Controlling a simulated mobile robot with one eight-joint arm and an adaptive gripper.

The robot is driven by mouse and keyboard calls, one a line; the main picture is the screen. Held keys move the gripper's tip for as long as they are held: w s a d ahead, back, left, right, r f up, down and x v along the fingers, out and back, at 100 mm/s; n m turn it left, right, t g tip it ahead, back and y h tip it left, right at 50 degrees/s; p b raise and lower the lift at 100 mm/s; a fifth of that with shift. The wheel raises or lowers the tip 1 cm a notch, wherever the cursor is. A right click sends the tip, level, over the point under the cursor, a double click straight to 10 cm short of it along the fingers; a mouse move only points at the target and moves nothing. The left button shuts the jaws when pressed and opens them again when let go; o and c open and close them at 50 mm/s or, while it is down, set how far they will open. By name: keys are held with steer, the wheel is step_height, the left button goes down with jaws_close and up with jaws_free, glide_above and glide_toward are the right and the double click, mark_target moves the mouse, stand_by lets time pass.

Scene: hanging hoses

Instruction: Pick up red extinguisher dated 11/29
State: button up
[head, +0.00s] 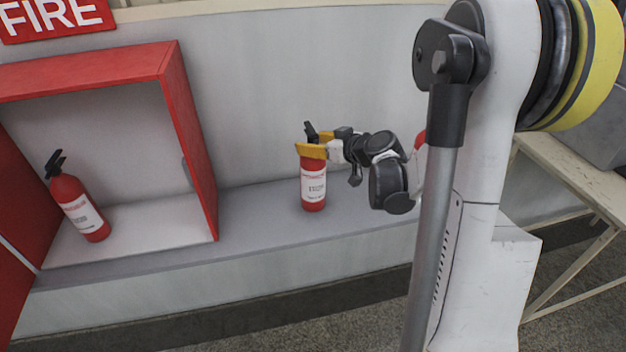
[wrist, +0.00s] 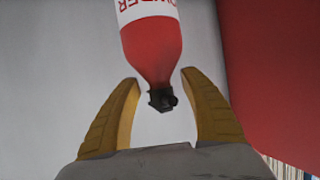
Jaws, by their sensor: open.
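A red extinguisher (head: 313,185) with a white label and black handle stands upright on the grey ledge, right of the red cabinet. My gripper (head: 312,145) is at its upper part, with yellow fingers near its neck. In the wrist view the open gripper (wrist: 160,92) has a finger on each side of the extinguisher's (wrist: 152,45) narrow end and black top, with gaps visible. A second red extinguisher (head: 78,208) with a white label stands inside the cabinet. The dates on both labels are too small to read.
The red open-fronted cabinet (head: 190,140) stands on the ledge (head: 255,205) at left, with a FIRE sign (head: 55,18) above. A pale wall (head: 290,70) is behind the ledge. A table (head: 570,175) stands at far right. The ledge between cabinet and extinguisher is clear.

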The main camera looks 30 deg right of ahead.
jaws_close()
steer(key=shift+r, duration=0.1)
